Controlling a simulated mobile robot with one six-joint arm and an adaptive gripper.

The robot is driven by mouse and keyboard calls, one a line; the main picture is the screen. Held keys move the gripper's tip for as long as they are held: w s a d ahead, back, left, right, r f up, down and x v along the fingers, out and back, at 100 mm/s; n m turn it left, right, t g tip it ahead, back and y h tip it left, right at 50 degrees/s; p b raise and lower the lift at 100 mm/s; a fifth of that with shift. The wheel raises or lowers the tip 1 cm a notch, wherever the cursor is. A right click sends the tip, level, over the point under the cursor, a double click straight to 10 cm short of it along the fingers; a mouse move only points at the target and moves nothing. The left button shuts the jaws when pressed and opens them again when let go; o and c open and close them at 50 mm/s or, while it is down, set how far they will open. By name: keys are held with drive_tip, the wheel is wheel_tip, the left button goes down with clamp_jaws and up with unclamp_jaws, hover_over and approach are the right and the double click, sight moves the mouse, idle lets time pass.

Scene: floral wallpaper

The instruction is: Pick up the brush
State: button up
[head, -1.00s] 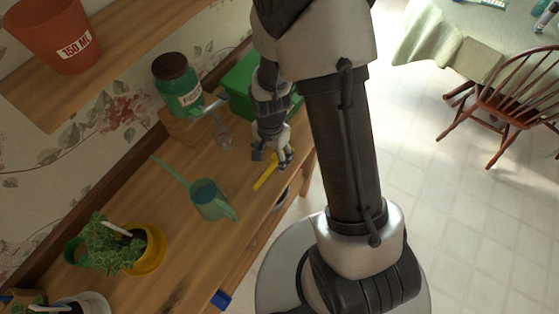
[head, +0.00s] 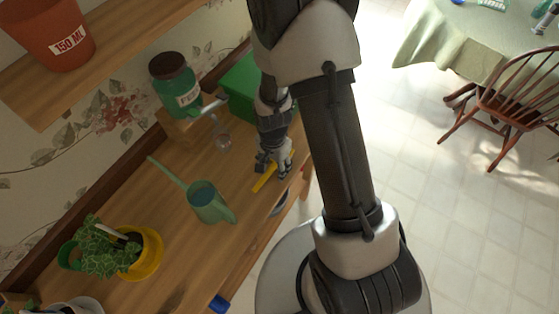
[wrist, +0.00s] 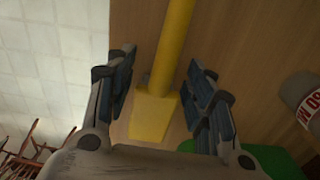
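The yellow brush (head: 264,179) lies on the wooden bench near its front edge; I see its handle, but cannot make out bristles. My gripper (head: 273,170) is over the brush's far end in the head view. In the wrist view, the brush's yellow handle (wrist: 154,115) runs between the two blue-padded fingers of my gripper (wrist: 163,72), which are open. There is a gap on both sides, and no finger visibly touches it.
A green watering can (head: 209,203) stands left of the brush. A green box (head: 240,88) and a green jar (head: 176,88) on a wooden block are behind. The bench edge is close.

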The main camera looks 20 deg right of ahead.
sight(274, 164)
drive_tip(key=c, duration=0.9)
wheel_tip(274, 164, up, 20)
drive_tip(key=p, duration=0.5)
